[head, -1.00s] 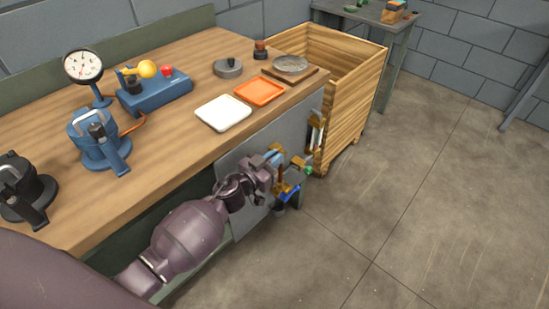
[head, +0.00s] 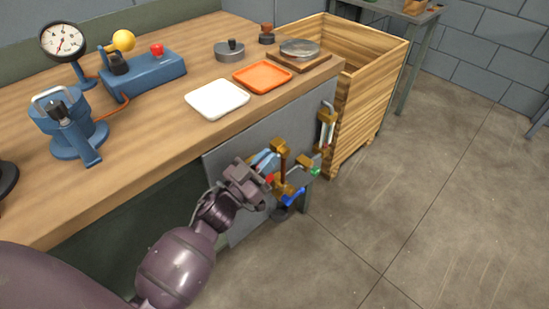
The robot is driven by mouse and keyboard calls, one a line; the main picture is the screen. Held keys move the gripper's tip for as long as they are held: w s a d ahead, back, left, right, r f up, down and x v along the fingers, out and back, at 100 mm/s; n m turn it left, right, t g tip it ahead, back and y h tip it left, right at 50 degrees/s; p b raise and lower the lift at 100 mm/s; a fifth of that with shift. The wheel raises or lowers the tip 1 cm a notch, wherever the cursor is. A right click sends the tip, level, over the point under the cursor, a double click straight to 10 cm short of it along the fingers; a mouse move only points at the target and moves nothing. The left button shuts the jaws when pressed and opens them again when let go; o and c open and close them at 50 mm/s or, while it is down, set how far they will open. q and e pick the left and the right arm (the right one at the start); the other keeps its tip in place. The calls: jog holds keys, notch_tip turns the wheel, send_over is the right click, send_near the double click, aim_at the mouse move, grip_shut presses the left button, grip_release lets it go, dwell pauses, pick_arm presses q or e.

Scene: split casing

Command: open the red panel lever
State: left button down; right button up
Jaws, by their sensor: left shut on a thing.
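A grey panel (head: 228,152) on the front of the workbench carries brass fittings (head: 280,165) with coloured levers. A small patch of the red lever (head: 268,179) shows right at the jaws of my left gripper (head: 264,182). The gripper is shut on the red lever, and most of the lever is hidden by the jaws. A blue lever (head: 293,199) hangs just right of and below the gripper. A green lever end (head: 316,172) shows further right. My right gripper is not in view.
A glass tube gauge (head: 326,128) is at the panel's right end. A wooden crate (head: 362,100) stands beyond the bench. On the benchtop are a white tray (head: 217,98), an orange tray (head: 262,76) and a blue pump unit (head: 145,78). The floor at right is clear.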

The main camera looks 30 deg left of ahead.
pick_arm(q)
jog(key=shift+s, duration=0.1)
dwell(0.3)
jog(key=c, duration=1.2)
grip_release()
jog(key=shift+c, duration=0.2)
jog(key=shift+s+a+f, duration=0.15)
jog(key=shift+s, duration=0.15)
jog(key=s+a+p, duration=0.2)
jog(key=s+a, duration=0.2)
jog(key=s, duration=0.7)
jog(key=shift+s+a, duration=0.15)
jog(key=shift+s, duration=0.2)
jog(key=shift+f, duration=0.1)
jog(key=shift+c, duration=0.5)
